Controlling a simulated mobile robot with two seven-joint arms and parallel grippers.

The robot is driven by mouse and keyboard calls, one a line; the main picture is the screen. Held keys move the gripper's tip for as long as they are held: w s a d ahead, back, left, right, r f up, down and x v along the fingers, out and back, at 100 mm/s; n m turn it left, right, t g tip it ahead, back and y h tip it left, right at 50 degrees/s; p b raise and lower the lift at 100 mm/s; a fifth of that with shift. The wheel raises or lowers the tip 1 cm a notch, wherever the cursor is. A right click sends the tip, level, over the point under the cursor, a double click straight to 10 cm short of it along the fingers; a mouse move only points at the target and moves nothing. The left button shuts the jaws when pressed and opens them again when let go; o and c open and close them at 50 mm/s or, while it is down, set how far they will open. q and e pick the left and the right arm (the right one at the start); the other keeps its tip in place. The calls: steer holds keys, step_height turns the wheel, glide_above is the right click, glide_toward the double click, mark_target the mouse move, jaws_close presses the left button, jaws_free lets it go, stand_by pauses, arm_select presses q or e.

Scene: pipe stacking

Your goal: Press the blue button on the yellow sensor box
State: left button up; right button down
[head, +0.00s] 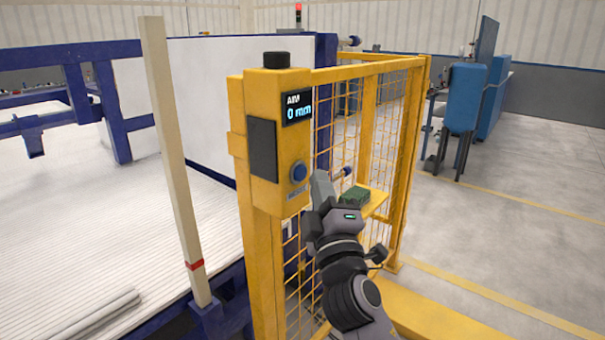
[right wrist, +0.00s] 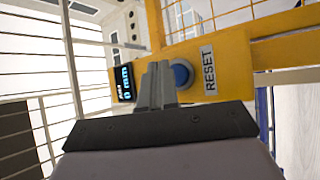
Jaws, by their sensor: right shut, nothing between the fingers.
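The yellow sensor box (head: 240,105) stands on a yellow post, with a display (head: 297,108) reading 0 mm. Its round blue button (head: 299,171) is low on the front face. My right gripper (head: 320,181) is shut and empty, just right of the button and apart from it in the picture. My left gripper is not in view.
A yellow mesh fence (head: 375,125) stands behind my right arm, with a green block (head: 355,196) on a yellow shelf. A pale post (head: 172,150) stands left of the box, before a bed of white pipes (head: 85,220). Open floor lies right.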

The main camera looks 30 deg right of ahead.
steer(key=shift+w, duration=0.1)
stand_by(0.3)
steer(key=shift+w+a, duration=0.15)
steer(key=shift+w, duration=0.15)
steer(key=shift+w+a+b, duration=0.15)
steer(key=shift+w+b, duration=0.15)
steer(key=shift+w, duration=0.05)
stand_by(0.6)
steer(key=shift+s, duration=0.15)
steer(key=shift+s+d, duration=0.3)
steer(key=shift+s, duration=0.3)
steer(key=s, duration=0.1)
steer(key=s+d, duration=0.1)
steer(key=s, duration=0.1)
steer(key=s+d+p, duration=0.1)
steer(key=shift+s, duration=0.3)
stand_by(0.3)
stand_by(0.6)
